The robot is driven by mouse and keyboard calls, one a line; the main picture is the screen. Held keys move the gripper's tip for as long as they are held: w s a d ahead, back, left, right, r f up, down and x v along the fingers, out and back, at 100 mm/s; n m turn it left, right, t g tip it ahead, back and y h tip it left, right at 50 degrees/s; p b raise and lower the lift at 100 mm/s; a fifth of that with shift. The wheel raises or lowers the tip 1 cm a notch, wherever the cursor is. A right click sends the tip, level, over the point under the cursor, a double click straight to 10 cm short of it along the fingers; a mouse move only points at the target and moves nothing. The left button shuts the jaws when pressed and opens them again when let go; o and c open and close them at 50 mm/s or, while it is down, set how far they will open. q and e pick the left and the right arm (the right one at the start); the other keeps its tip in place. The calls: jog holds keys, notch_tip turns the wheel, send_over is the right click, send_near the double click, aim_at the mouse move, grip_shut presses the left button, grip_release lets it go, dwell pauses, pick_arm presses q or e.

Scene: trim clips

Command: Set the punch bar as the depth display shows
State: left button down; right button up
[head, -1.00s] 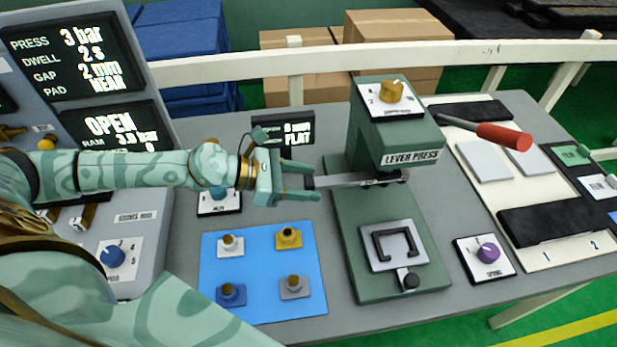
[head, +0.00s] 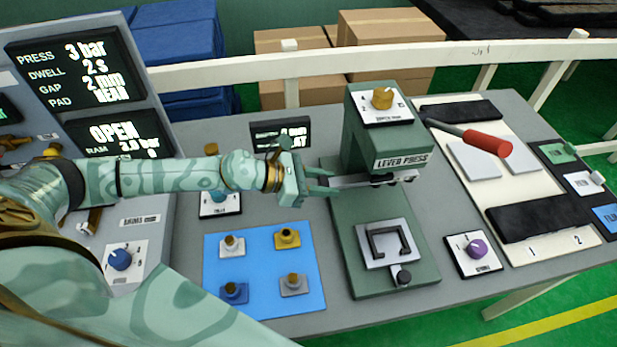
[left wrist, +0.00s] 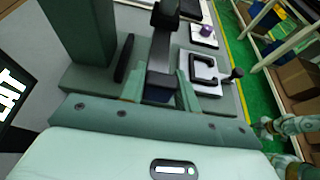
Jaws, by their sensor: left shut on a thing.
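The punch bar (head: 360,180), a flat grey bar, runs sideways under the head of the green lever press (head: 385,135) and sticks out on its left. My left gripper (head: 333,181) is shut on the bar's left end. In the left wrist view the bar (left wrist: 162,62) runs from between the fingers (left wrist: 165,95) toward a dark block. The small black depth display (head: 268,132) stands behind my gripper, which hides part of it; "mm" and a partly covered second line show.
A blue mat (head: 262,262) with several knobbed pieces lies in front of the gripper. The press base carries a plate with a black frame (head: 385,240). A purple knob (head: 477,248) and a red-handled lever (head: 487,143) are to the right. A large readout (head: 75,65) stands at left.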

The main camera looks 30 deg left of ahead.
pick_arm(q)
jog(key=shift+w+d+r, duration=0.15)
jog(key=shift+d, duration=0.05)
jog(key=c, duration=1)
grip_release()
jog(key=shift+c, duration=0.2)
jog(key=shift+d, duration=0.1)
jog(key=shift+a, duration=0.35)
jog(key=v, duration=1.5)
jog(key=shift+s+b, duration=0.4)
jog(key=shift+b, duration=0.05)
